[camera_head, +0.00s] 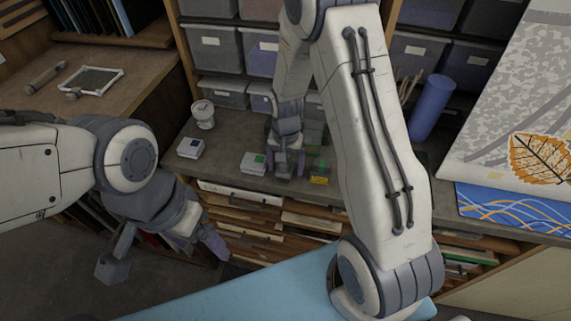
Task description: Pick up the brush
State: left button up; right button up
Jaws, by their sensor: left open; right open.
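I cannot clearly make out the brush. Several thin upright sticks (407,84), possibly brush handles, stand behind my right arm, left of a blue cylinder; their holder is hidden. My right gripper (288,168) points down over the grey counter, among small paint boxes and bottles. It is open, and nothing is visibly held. My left gripper (164,254) is open and empty in front of the counter, low at the left, far from the sticks.
On the counter (232,140) stand a white jar (203,115), a white box (190,148), a green-marked box (253,163) and a green-yellow bottle (320,172). The blue cylinder (432,107) stands right. Drawers (216,47) rise behind; a patterned panel (510,100) leans right.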

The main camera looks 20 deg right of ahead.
jog(key=shift+f, duration=0.25)
grip_shut()
notch_tip(320, 180, up, 9)
jog(key=b, duration=0.2)
jog(key=shift+b, duration=0.3)
jog(key=shift+r, duration=0.55)
